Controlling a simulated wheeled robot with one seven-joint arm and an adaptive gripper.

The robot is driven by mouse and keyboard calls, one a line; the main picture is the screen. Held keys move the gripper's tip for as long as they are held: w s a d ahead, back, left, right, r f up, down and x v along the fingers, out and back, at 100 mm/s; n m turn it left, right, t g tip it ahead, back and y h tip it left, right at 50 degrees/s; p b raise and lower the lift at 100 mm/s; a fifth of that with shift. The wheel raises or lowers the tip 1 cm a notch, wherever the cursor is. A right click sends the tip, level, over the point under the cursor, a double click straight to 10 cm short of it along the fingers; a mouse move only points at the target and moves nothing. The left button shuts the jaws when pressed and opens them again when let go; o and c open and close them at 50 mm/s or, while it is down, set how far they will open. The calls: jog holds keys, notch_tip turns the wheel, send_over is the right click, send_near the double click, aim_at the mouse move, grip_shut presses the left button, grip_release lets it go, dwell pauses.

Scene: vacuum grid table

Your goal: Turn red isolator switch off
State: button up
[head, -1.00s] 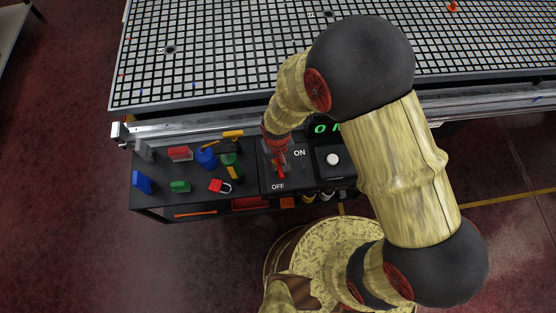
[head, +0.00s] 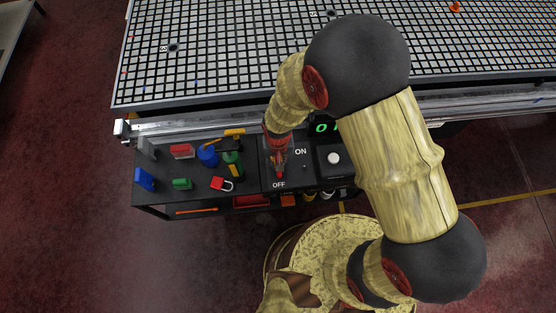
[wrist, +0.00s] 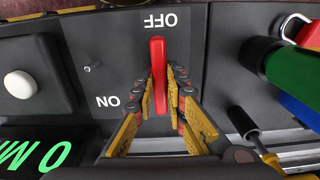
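The red isolator switch handle (wrist: 158,72) is a long bar in the middle of the wrist view. It points straight at the white OFF label (wrist: 160,20), with the ON label (wrist: 107,101) off to the side. My gripper (wrist: 162,92) has one yellow-and-black finger along each side of the handle, both tips close against it, so it looks shut on the handle. In the head view the handle (head: 281,173) shows just above OFF, and my gripper (head: 277,160) comes down on it from above, partly hiding the switch plate.
A white round button (head: 333,158) and a green lit display (head: 321,128) sit right of the switch. Left of it, the dark shelf holds a red padlock (head: 221,184), a green block (head: 182,184) and screwdrivers. The grid table (head: 230,60) rises behind.

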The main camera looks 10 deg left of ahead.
jog(key=o, duration=0.5)
notch_tip(320, 180, up, 12)
dwell(0.6)
dwell(0.4)
